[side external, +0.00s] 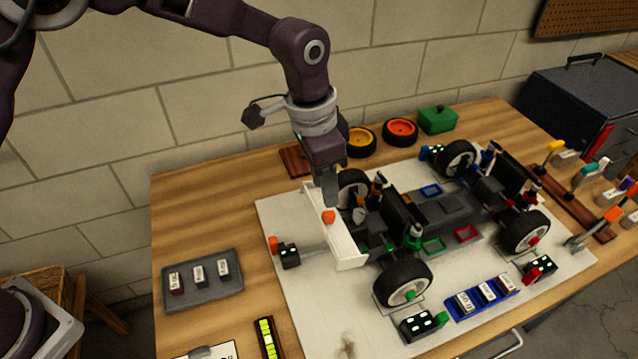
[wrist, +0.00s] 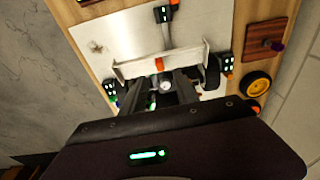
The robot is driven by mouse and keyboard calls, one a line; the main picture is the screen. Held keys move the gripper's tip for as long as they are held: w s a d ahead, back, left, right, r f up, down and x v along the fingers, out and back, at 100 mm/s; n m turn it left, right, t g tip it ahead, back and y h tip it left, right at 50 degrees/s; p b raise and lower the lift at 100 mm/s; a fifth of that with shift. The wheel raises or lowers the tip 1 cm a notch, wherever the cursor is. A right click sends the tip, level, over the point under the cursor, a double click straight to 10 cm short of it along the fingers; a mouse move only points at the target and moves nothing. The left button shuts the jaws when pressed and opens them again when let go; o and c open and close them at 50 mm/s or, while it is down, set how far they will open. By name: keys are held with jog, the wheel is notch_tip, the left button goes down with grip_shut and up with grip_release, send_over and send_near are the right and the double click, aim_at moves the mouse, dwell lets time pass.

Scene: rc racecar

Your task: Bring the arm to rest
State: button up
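My gripper (side external: 329,192) hangs pointing down over the back part of the chassis car, just behind the white rear wing (side external: 335,235) in the side view. In the wrist view its two dark fingers (wrist: 161,82) stand apart with a gap between them, and I see nothing gripped. The car (side external: 440,208), with black tyres and an open dark frame, stands on a white mat (side external: 280,215). The wing also shows in the wrist view (wrist: 190,58), with an orange piece at its middle. Whether the fingertips touch the car cannot be told.
A grey tray (side external: 203,293) with small labelled blocks lies at left; a blue tray (side external: 463,312) is in front. A yellow-rimmed wheel (side external: 360,142), an orange-rimmed wheel (side external: 400,131) and a green box (side external: 437,119) stand behind. A tool rack (side external: 568,208) is at right. Bare wood shows at left.

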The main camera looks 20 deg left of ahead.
jog(key=s+a+r+n+t, duration=0.1)
jog(key=s+a+r+n, duration=0.1)
jog(key=s+a+r, duration=0.4)
jog(key=s+a+r+n+t, duration=0.1)
jog(key=s+a+r+n, duration=0.15)
jog(key=a+r, duration=0.65)
jog(key=s+a+n+t+y, duration=0.1)
jog(key=s+a+n, duration=0.3)
jog(key=s, duration=1.5)
jog(key=a+t, duration=0.1)
jog(key=a, duration=0.3)
jog(key=shift+r+t, duration=0.3)
jog(key=shift+a+n, duration=0.1)
jog(key=shift+n, duration=0.15)
